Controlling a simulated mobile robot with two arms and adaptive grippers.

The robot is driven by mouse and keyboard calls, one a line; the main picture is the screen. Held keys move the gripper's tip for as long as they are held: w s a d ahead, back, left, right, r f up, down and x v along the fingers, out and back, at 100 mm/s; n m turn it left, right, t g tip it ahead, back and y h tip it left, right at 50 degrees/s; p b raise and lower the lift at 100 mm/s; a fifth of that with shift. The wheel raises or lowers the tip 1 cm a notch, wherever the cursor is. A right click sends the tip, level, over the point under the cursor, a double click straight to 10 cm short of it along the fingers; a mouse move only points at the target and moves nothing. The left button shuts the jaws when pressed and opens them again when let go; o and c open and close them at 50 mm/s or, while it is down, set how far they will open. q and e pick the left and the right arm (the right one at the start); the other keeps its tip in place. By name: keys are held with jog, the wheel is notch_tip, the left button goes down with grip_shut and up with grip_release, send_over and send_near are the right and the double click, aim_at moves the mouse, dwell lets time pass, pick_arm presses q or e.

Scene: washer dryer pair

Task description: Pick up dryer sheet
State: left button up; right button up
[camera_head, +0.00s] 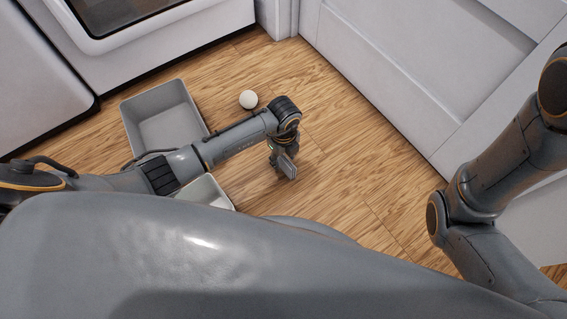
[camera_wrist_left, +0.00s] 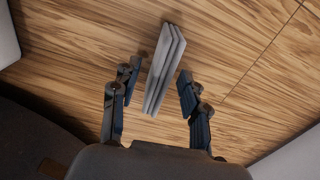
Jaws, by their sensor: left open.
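The dryer sheet shows in the left wrist view as a light grey, folded strip with several thin layers (camera_wrist_left: 164,65). It stands out against the wooden floor. My left gripper (camera_wrist_left: 159,84) is open, with one finger on each side of the strip's lower part. A gap shows between the strip and each finger. In the head view my left gripper (camera_head: 279,164) points down over the floor, and a small light grey piece at its tip looks like the sheet (camera_head: 288,167). My right gripper is out of view; only part of my right arm shows.
A white ball (camera_head: 248,99) lies behind the arm. White appliances and cabinets border the floor (camera_head: 345,175).

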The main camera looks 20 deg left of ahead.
pick_arm(q)
jog(key=c, duration=0.9)
jog(key=shift+o, duration=0.2)
jog(key=shift+r, duration=0.1)
